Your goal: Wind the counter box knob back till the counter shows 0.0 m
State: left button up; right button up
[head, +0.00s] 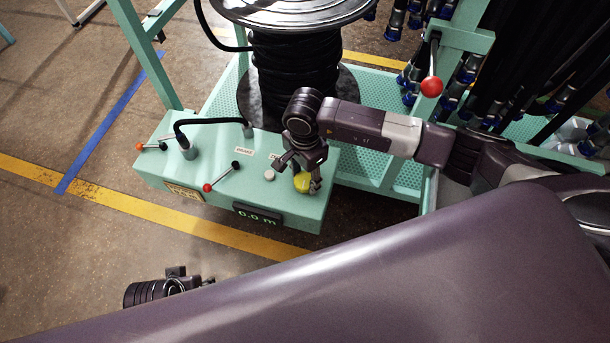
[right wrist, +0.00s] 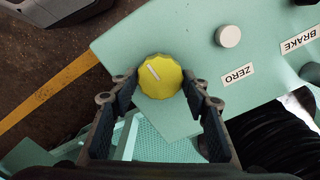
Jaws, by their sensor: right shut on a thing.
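The counter box (head: 150,176) is a pale green panel on the front of the hose stand. Its display (head: 257,215) reads 0.0 m. The yellow counter knob (head: 303,183) sits at the right end of the box top; in the right wrist view the knob (right wrist: 160,77) shows a white pointer line. My right gripper (head: 301,180) is over the knob from above, its fingers closed on the knob's sides; in the wrist view the fingertips (right wrist: 160,80) flank it. My left gripper (head: 176,272) shows only in part at the lower left, its fingers unclear.
A white button (right wrist: 228,35) by the ZERO label (right wrist: 237,75) is close to the knob. Levers with red (head: 207,187) and orange-red (head: 139,147) tips stand on the box. A hose reel (head: 295,70) stands behind. A red-ball lever (head: 431,86) is at the right. Floor at the left is clear.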

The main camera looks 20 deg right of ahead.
jog(key=o, duration=1.1)
jog(key=shift+o, duration=0.2)
